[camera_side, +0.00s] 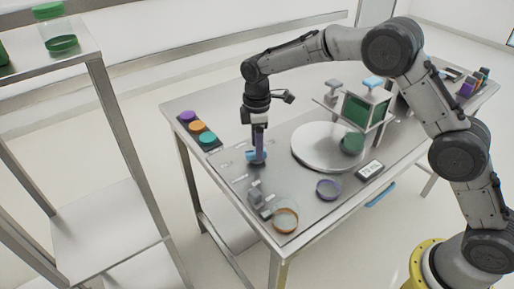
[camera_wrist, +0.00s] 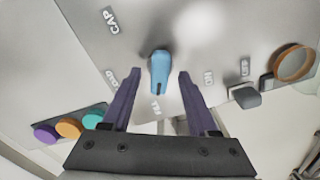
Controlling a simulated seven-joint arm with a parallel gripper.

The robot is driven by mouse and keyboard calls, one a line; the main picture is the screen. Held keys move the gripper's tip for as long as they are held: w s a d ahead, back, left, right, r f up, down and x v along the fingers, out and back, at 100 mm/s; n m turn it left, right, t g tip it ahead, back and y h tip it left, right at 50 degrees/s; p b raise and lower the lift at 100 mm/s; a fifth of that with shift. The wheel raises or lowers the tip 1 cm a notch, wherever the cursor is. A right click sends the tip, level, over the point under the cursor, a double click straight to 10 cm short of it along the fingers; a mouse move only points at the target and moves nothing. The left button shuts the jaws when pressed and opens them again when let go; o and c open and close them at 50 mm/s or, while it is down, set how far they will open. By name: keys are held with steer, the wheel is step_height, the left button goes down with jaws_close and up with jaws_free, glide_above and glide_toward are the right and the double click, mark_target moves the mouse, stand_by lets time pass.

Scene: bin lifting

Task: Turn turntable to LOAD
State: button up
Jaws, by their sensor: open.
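The turntable (camera_side: 318,150) is a pale round disc on the steel table, with a dark green round object (camera_side: 352,143) on its right part. A blue knob (camera_wrist: 160,75) sits on the panel, also showing in the side view (camera_side: 252,156). My gripper (camera_side: 258,153) points down over this knob. In the wrist view its purple fingers (camera_wrist: 158,84) are apart, one on each side of the knob, with visible gaps. The label CAP (camera_wrist: 122,20) is readable; smaller labels nearby are too blurred to read surely. Which label the knob points to cannot be told.
Purple, orange and teal buttons (camera_side: 197,127) stand at the table's left edge. An orange-rimmed dish (camera_side: 286,218) and grey block (camera_side: 256,195) are near the front, with a purple ring (camera_side: 328,189) and a small display (camera_side: 370,170) to the right. A green-screened frame (camera_side: 362,112) stands behind the turntable.

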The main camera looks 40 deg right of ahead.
steer(key=shift+f, duration=0.75)
jaws_close()
